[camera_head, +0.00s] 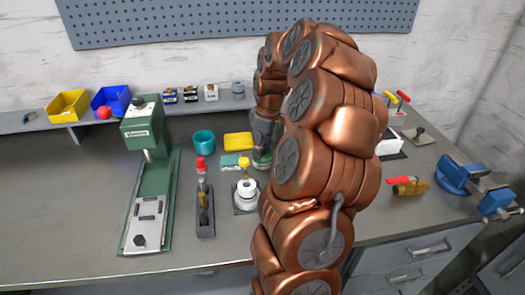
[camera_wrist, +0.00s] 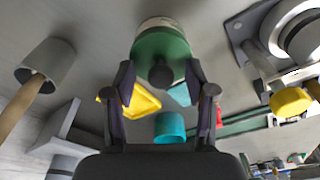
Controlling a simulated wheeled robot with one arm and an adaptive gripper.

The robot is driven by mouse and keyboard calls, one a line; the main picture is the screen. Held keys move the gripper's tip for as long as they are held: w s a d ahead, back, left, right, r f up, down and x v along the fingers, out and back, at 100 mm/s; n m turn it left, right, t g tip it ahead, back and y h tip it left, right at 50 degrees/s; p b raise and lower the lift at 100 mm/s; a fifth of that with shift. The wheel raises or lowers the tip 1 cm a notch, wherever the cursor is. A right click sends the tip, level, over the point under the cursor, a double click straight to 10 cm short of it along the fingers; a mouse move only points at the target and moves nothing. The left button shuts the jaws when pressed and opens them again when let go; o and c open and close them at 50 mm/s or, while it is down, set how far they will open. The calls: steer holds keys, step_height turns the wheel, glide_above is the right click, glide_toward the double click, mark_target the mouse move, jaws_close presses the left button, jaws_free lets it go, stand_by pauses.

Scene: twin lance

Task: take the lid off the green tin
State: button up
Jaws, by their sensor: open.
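The green tin (camera_wrist: 162,46) is at the top centre of the wrist view, with a dark round knob (camera_wrist: 160,75) in the middle of its green lid. The lid appears seated on the tin. My gripper (camera_wrist: 160,84) is open, its two fingers on either side of the knob in the picture; I cannot tell the gap in depth, and nothing is held. In the head view my gripper (camera_head: 264,146) points down over the tin (camera_head: 261,160), which is mostly hidden behind my gripper and arm.
A green press (camera_head: 146,190) is farther left. A blue vise (camera_head: 470,178) and a brass valve (camera_head: 410,187) are right. My arm hides the middle bench.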

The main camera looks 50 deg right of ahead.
steer(key=shift+f, duration=0.1)
steer(key=shift+c, duration=0.3)
jaws_close()
